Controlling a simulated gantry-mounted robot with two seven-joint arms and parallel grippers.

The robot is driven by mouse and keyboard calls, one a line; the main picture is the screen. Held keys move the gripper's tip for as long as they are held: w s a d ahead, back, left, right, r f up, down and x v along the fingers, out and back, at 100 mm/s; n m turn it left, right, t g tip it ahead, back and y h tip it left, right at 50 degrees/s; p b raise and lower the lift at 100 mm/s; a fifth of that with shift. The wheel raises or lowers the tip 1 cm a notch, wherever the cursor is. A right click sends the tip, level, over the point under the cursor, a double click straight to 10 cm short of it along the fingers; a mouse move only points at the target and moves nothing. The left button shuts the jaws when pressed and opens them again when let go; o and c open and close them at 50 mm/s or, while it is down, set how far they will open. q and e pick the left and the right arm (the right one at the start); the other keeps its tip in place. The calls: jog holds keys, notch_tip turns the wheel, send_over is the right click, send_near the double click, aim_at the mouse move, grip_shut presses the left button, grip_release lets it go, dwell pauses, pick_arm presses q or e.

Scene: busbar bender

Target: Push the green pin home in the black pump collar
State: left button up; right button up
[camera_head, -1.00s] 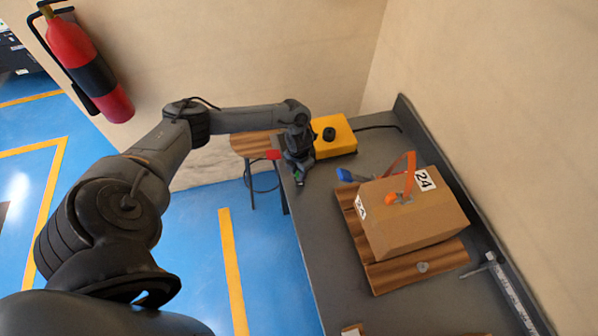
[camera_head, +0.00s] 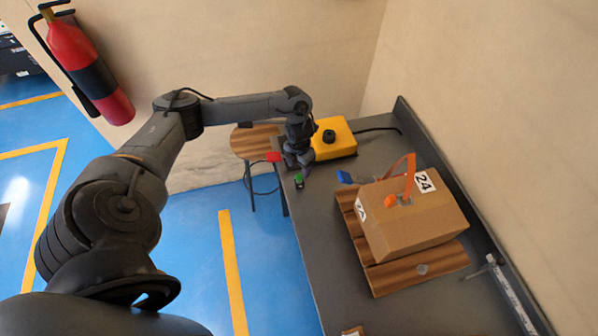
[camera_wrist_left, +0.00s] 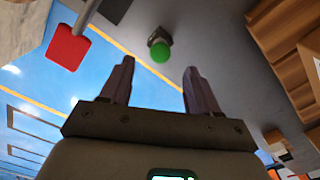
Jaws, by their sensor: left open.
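The green pin (camera_head: 298,177) stands at the left edge of the grey bench, with a small dark collar (camera_head: 300,185) at it. In the left wrist view the rounded green pin (camera_wrist_left: 160,52) shows against the dark collar (camera_wrist_left: 157,36). How deep the pin sits cannot be told. My left gripper (camera_head: 303,168) is just beyond the pin in the head view. In the left wrist view its fingers (camera_wrist_left: 160,68) are apart and empty, and the pin appears between and just past the tips. Contact is not visible. My right gripper is not in view.
A yellow box (camera_head: 340,141) with a black knob stands behind my left gripper. A red piece (camera_head: 273,156) is left of it, near a stool (camera_head: 250,140). A carton (camera_head: 410,222) on a wooden pallet fills the bench's middle right. A blue piece (camera_head: 344,177) lies close by.

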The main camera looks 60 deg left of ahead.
aim_at(299, 175)
pick_arm(q)
jog(key=shift+r, duration=2.7)
